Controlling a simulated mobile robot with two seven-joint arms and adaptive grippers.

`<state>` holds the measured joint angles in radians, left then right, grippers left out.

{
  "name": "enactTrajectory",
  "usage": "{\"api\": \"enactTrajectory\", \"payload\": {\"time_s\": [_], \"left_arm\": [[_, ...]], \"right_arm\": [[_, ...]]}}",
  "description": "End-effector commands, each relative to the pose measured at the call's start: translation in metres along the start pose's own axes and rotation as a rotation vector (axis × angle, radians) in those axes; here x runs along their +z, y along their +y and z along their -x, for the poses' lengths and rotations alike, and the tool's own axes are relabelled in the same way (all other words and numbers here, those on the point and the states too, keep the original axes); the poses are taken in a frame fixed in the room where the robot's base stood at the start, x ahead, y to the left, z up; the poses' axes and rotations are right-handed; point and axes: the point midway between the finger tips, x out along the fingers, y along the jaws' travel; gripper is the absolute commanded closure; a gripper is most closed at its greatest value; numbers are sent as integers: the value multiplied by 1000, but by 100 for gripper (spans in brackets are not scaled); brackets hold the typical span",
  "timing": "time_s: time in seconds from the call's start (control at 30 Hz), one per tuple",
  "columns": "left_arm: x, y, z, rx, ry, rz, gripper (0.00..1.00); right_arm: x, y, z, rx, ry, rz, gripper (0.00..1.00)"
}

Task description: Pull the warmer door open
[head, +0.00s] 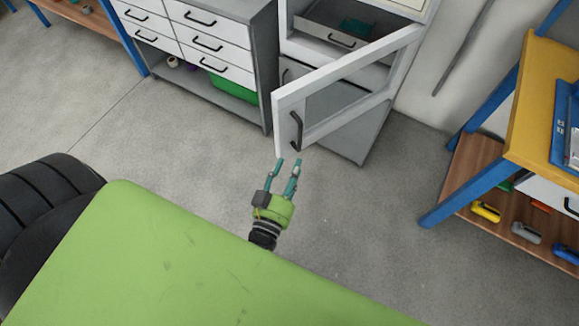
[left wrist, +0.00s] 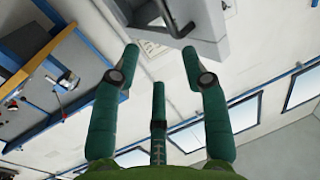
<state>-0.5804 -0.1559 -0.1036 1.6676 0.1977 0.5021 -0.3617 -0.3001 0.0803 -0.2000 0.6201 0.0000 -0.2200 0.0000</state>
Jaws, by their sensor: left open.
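The warmer door (head: 352,88) is a white frame around a see-through pane. It stands swung out from the warmer cabinet (head: 371,130), so the inside shows. Its black bar handle (head: 296,131) is upright near the door's free edge. My left gripper (head: 289,162) is open and empty, its green fingers pointing at the door's lower free corner, just below the handle in the head view. In the left wrist view the fingers (left wrist: 158,55) are spread. The handle (left wrist: 180,24) lies beyond their tips, with no contact visible. My right gripper is not in view.
A white drawer cabinet (head: 205,42) stands left of the warmer, with a green bin (head: 234,90) on its lower shelf. A yellow-topped bench (head: 535,110) with blue legs is at the right. The grey floor between them is clear.

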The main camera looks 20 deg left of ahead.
Motion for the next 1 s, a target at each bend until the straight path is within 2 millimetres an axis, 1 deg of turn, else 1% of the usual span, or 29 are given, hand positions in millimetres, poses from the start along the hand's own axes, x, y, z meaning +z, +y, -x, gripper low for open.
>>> {"api": "enactTrajectory", "payload": {"time_s": [0.2,0.23,0.27,0.3,0.33,0.37,0.47,0.57,0.6,0.7,0.8,0.9,1.0], "left_arm": [[0,0,0,0,1,0,55],[0,0,0,0,1,0,63],[0,0,0,0,1,1,75],[2,-3,0,1,1,8,91],[5,-6,0,2,1,20,100],[9,-10,1,4,1,37,100],[26,-36,1,18,2,153,100],[46,-75,-1,45,-2,352,100],[52,-90,-3,60,-5,448,100],[62,-125,-10,101,-23,698,100],[65,-150,-19,146,-57,949,100],[65,-166,-29,185,-109,1177,100],[62,-174,-38,211,-161,1358,100]], "right_arm": [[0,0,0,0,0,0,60],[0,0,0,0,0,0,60],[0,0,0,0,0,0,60],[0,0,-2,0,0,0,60],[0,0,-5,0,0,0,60],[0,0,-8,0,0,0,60],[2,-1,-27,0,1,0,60],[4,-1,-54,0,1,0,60],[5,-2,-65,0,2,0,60],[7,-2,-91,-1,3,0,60],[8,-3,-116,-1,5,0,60],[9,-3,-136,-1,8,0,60],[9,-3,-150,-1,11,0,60]]}}
